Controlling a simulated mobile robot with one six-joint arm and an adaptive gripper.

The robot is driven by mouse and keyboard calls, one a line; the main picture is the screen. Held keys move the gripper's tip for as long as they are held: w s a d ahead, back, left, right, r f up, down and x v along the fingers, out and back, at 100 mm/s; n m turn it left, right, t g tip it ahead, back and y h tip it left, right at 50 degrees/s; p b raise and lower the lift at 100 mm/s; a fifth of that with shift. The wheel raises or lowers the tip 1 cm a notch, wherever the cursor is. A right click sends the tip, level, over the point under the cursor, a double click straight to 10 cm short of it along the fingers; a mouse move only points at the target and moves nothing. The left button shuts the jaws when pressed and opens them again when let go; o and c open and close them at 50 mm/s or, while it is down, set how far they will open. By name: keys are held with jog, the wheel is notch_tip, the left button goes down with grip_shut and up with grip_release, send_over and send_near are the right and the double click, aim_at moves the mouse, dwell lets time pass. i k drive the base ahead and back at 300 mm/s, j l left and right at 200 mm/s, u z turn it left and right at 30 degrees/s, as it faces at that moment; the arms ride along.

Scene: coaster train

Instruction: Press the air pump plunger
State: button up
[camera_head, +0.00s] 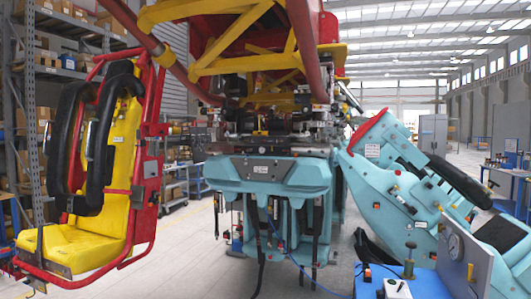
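A blue work surface (425,284) stands at the lower right. On it is an upright brass-coloured post with a round knob on top (410,258), which looks like the air pump plunger; its knob stands well above its base. I cannot tell for sure that it is the pump. A grey upright plate with a round dial gauge (454,247) stands to its right. A white box with a dark knob (397,288) sits in front of the post, cut by the bottom edge. My gripper is not in view.
A teal train body (270,172) hangs under red and yellow track in the middle. Teal seat parts (395,190) lean behind the blue surface. A yellow seat in a red frame (85,240) is at the left, near shelves (55,75). Grey floor shows at lower centre.

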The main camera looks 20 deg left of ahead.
aim_at(412, 244)
jog(key=i+j+u, duration=0.4)
jog(key=i+u, duration=0.2)
jog(key=i, duration=0.25)
jog(key=i+u, duration=0.3)
jog(key=i, duration=0.15)
jog(key=i+j, duration=0.1)
jog(key=i, duration=2.15)
jog(key=i+j+z, duration=0.2)
jog(key=i, duration=0.35)
jog(key=i+j+z, duration=0.2)
jog(key=i, duration=0.35)
jog(key=z, duration=3.85)
jog(key=i+j, duration=0.35)
jog(key=j, duration=0.15)
jog(key=i+j, duration=0.35)
jog(key=j, duration=0.1)
